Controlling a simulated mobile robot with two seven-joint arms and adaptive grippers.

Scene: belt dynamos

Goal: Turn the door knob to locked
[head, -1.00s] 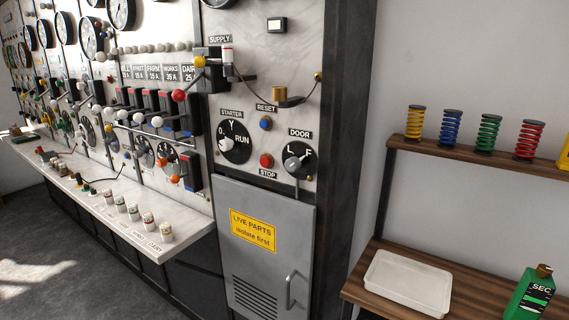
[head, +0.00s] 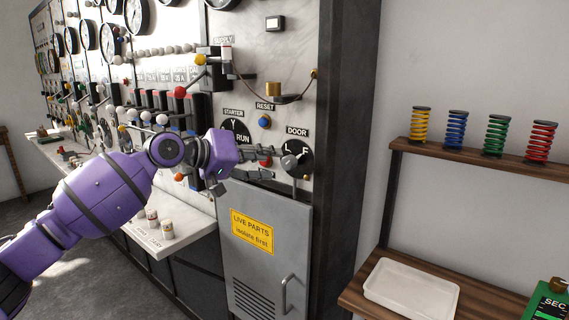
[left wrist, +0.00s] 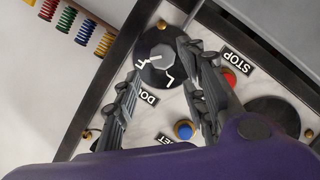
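The door knob (head: 290,162) is a grey knob on a black round dial marked L and F, under the DOOR label (head: 297,131). It also shows in the left wrist view (left wrist: 161,57). I cannot tell which letter it points to. My left gripper (head: 268,157) is just left of the knob in the head view, fingers towards it. In the left wrist view its fingers (left wrist: 165,72) are apart and empty, with the knob beyond and between their tips; contact is not clear. The grey cabinet door (head: 263,272) below is closed. My right gripper is not in view.
Close to the knob are the red STOP button (left wrist: 228,79) and blue RESET button (left wrist: 184,130). A marble ledge (head: 190,235) juts out at left. At right, a shelf (head: 470,158) holds coloured springs, above a white tray (head: 412,289).

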